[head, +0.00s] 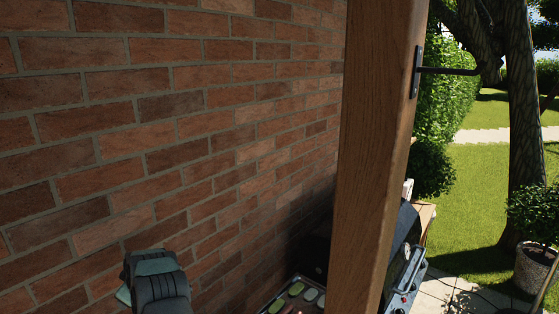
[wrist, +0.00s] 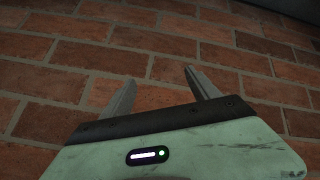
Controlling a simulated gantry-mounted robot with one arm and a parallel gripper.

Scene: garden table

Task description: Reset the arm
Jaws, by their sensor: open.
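My gripper (wrist: 155,85) shows in the wrist view with its two grey fingers spread apart and nothing between them. It faces the brick wall (wrist: 70,45). In the head view, a green and black part of my arm shows at the lower left, in front of the brick wall (head: 150,110). The fingertips cannot be made out in the head view.
A wooden post (head: 370,150) stands upright right of centre and hides part of the scene. Behind it are a tray (head: 267,308) with several green, white and reddish items and a dark grill (head: 405,245). A potted plant (head: 533,268) and lawn lie at right.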

